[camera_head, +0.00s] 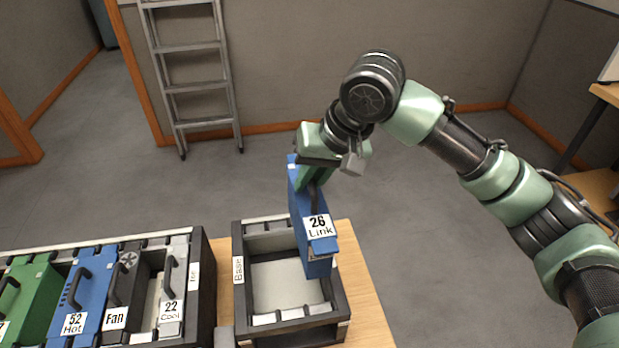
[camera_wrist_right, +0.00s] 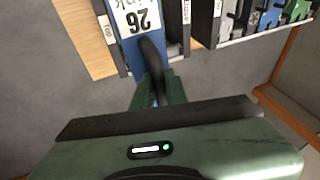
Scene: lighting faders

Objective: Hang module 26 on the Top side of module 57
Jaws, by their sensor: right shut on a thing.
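Module 26 (camera_head: 318,250) is a tall blue block with a white "26 Link" label and a dark handle. My right gripper (camera_head: 314,186) is shut on its handle. The module hangs over the right part of the open box labelled Base (camera_head: 240,290); I cannot tell whether it touches the box. In the right wrist view the gripper (camera_wrist_right: 158,92) is on the handle of blue module 26 (camera_wrist_right: 128,50), its label upside down. No label reading 57 shows in full; a green module (camera_head: 30,290) at the left edge has a cut-off label ending in 7. My left gripper is not in view.
A dark rack (camera_head: 208,300) at left holds blue module 52 Hot (camera_head: 85,285), a Fan module (camera_head: 122,290) and module 22 Cool (camera_head: 175,285), with a gap between the last two. The boxes stand on a wooden table (camera_head: 365,310). A ladder (camera_head: 190,86) leans on the back wall.

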